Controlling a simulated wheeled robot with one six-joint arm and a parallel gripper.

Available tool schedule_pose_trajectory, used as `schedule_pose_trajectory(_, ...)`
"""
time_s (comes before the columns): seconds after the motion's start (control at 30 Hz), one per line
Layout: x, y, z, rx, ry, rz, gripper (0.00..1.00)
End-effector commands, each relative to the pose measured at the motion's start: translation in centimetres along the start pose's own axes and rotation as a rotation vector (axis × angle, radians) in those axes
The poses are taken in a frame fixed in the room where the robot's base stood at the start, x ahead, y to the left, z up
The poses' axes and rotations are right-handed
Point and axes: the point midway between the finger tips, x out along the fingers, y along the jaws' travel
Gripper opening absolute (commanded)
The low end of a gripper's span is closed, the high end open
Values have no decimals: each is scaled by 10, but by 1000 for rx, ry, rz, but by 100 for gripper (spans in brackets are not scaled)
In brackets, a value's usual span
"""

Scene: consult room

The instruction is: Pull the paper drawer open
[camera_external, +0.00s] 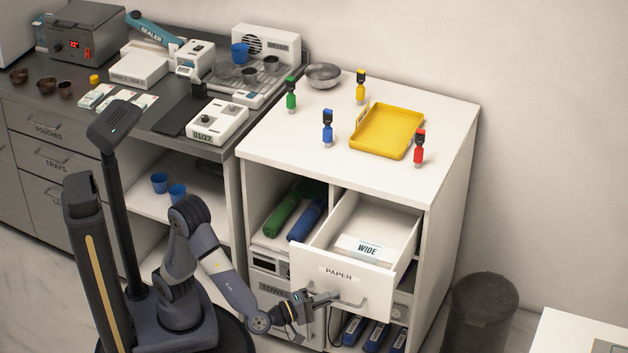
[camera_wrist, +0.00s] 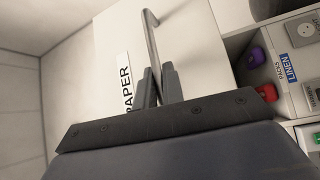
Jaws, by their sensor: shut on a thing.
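The paper drawer (camera_external: 342,285) is pulled out of the white cabinet in the external view, with its inside showing. A white box labelled WIDE (camera_external: 366,248) lies in it. The drawer front also shows in the wrist view (camera_wrist: 190,50), with its PAPER label. My gripper (camera_external: 330,298) is at the front of the drawer, shut on the bar handle (camera_external: 355,304). In the wrist view the handle (camera_wrist: 152,45) runs down between the two fingers (camera_wrist: 157,88). The exact contact between fingers and bar is partly hidden.
The cabinet top (camera_external: 300,150) holds a yellow tray (camera_external: 388,131), a metal bowl (camera_external: 323,74) and several coloured bottles. A dark bin (camera_external: 484,314) stands on the floor to the right. Shelves with rolls and blue-labelled items lie beside and below the drawer.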

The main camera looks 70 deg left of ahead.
Motion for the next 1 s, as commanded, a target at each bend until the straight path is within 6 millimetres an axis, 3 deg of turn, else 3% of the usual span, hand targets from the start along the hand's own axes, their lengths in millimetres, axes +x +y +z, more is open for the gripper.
schedule_pose_trajectory(0.3,-24,6,25,0,-3,-1,0)
schedule_pose_trajectory(0.77,-27,7,27,1,0,0,0)
schedule_pose_trajectory(0.8,-27,7,27,0,0,0,11)
schedule_pose_trajectory(1.0,-26,7,27,0,0,0,27)
